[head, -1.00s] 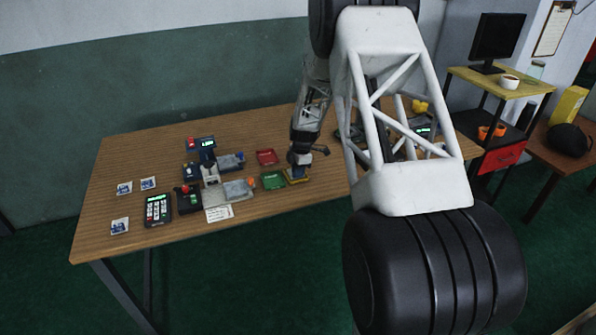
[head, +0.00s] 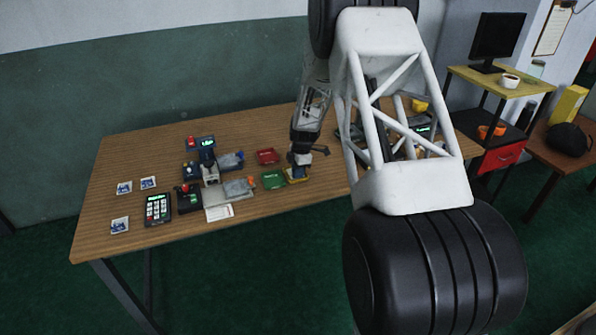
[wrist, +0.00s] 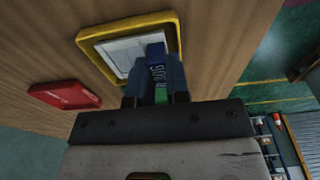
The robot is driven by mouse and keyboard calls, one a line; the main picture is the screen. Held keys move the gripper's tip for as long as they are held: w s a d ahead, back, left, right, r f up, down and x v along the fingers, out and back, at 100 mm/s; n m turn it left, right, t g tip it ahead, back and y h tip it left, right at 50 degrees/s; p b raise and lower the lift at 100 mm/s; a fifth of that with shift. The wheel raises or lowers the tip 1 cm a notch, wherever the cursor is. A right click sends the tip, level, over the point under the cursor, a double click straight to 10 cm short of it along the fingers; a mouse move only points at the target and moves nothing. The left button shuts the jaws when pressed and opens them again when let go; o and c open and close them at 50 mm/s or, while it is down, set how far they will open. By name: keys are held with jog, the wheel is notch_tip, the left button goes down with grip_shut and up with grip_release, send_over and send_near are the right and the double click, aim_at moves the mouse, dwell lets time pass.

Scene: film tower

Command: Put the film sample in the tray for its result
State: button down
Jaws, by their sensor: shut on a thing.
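My gripper (wrist: 156,85) is shut on the blue, lettered grip of the film sample (wrist: 156,62). A pale square, which looks like the sample's sheet, shows beyond the fingers, within the rim of the yellow tray (wrist: 85,45). I cannot tell whether it touches the tray floor. In the head view my gripper is over the yellow tray (head: 304,178), and the sample is hidden there. The green tray (head: 273,181) is just left of the yellow one. The red tray (head: 268,156) lies behind the green one and also shows in the wrist view (wrist: 65,95).
Left of the trays stands a grey tester (head: 228,190) with a display unit (head: 207,143) behind it. A keypad device (head: 158,208) and several white-and-blue samples (head: 124,188) lie farther left. A paper card (head: 219,212) lies in front of the tester.

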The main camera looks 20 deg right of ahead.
jog(key=shift+c, duration=2.3)
grip_release()
jog(key=shift+r, duration=0.1)
jog(key=shift+r, duration=3.45)
